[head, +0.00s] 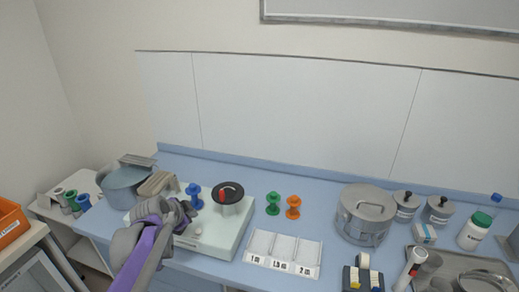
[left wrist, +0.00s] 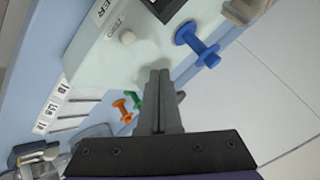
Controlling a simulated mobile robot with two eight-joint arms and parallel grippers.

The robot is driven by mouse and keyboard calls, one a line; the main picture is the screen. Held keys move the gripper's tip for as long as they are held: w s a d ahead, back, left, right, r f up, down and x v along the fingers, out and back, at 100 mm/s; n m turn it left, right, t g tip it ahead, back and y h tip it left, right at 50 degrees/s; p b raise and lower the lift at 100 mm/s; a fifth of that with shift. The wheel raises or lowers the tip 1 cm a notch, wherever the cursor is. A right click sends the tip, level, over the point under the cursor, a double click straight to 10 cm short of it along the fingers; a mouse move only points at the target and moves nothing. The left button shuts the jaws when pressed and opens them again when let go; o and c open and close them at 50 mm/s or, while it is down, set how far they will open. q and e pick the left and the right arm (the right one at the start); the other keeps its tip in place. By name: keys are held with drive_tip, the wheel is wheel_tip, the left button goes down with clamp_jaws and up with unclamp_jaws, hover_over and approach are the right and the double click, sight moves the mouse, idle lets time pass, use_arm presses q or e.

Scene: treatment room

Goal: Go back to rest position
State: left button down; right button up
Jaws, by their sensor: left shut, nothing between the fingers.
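My left gripper (head: 184,212) is over the left part of the pale green device (head: 222,236) on the blue counter. It is shut with nothing between its fingers. In the left wrist view the shut fingers (left wrist: 162,80) point toward the device, with a blue spool-shaped piece (left wrist: 197,45) to their right, apart from them. The same blue piece (head: 195,195) stands just behind the gripper in the head view. My right gripper is not in view.
A green (head: 272,203) and an orange spool (head: 293,207) stand right of the device. A labelled white tray (head: 283,268) lies in front of them. A steel pot (head: 365,215) and lidded jars (head: 407,206) stand at right. A grey-blue pot (head: 122,190) is left of the gripper.

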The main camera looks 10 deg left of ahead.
use_arm(q)
drive_tip(key=s+d+f+n+g, duration=0.1)
drive_tip(key=s+d+f+n, duration=0.2)
drive_tip(key=s+d, duration=0.2)
drive_tip(key=s+d+f+n+g, duration=0.1)
drive_tip(key=s+d+f+n, duration=0.2)
drive_tip(key=s, duration=0.9)
drive_tip(key=s+d+f+n+g, duration=0.1)
drive_tip(key=s+d+f+n, duration=0.1)
drive_tip(key=s+d, duration=0.5)
drive_tip(key=shift+s+d+f+n+g, duration=0.15)
drive_tip(key=shift+s+f+n+g, duration=0.25)
drive_tip(key=shift+s, duration=0.8)
drive_tip(key=shift+f, duration=0.1)
